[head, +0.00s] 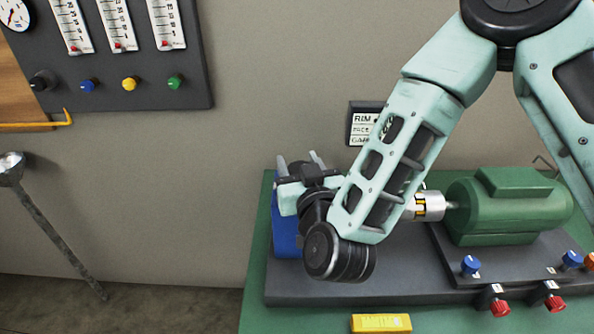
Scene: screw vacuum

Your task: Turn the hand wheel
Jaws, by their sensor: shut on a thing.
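My gripper (300,160) is at the left end of the machine, in front of and above a blue housing (285,228). Its two pale fingers point up and away from the camera, with a gap showing between their tips. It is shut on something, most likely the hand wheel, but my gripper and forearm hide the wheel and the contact. The blue housing shows only in part below my wrist.
A green motor (510,205) and a silver coupling (428,205) sit on the dark base plate (400,285). Blue knobs (470,265) and red valves (500,303) line the front right. A yellow block (381,323) lies in front. A gauge panel (130,60) hangs upper left.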

